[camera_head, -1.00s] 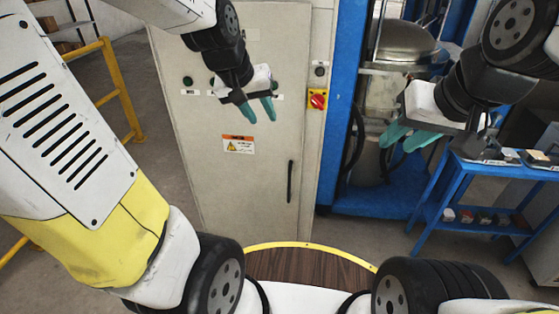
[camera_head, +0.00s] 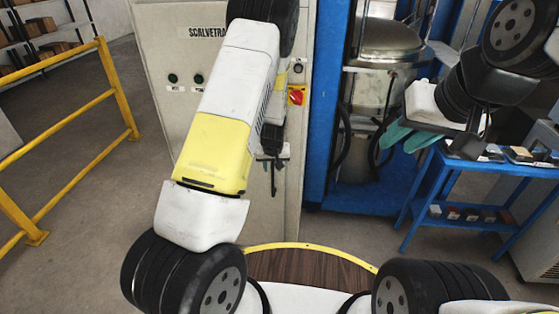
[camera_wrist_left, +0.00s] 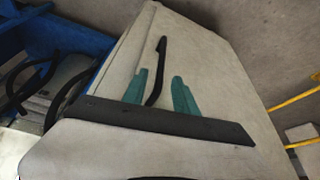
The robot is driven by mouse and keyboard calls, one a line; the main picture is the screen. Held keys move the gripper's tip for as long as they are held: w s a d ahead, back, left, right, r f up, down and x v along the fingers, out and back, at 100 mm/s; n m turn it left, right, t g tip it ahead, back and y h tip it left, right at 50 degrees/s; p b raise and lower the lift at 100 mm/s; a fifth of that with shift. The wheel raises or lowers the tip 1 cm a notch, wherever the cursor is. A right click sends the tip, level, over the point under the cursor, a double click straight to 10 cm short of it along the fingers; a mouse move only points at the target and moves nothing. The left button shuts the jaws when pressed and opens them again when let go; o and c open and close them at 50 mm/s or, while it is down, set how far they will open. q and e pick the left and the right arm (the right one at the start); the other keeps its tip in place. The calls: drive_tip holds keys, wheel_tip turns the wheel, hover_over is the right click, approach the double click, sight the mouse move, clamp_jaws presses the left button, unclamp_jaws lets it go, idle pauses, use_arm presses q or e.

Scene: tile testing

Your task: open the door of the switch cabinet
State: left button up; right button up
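The switch cabinet (camera_head: 174,125) stands ahead, a beige metal box. Its door appears closed, with a thin black vertical handle (camera_head: 273,180). My left gripper (camera_head: 272,155) is in front of the door by the handle, mostly hidden by my arm in the head view. In the left wrist view its teal fingers (camera_wrist_left: 160,76) are apart, with the black handle (camera_wrist_left: 160,58) running between them. A gap shows beside the handle, so the fingers are not closed on it. My right gripper (camera_head: 405,138) hangs empty at the right, its teal fingers apart.
A red and yellow rotary switch (camera_head: 297,96) is on the cabinet's right part. A blue frame (camera_head: 322,110) with a metal vessel (camera_head: 385,45) stands right of it. A blue side table (camera_head: 440,185) is further right. A yellow railing (camera_head: 117,88) is at the left, with free floor between.

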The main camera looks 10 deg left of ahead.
sight(273, 173)
use_arm(q)
drive_tip(key=x, duration=0.7)
drive_tip(key=shift+c, duration=0.4)
clamp_jaws()
idle(1.0)
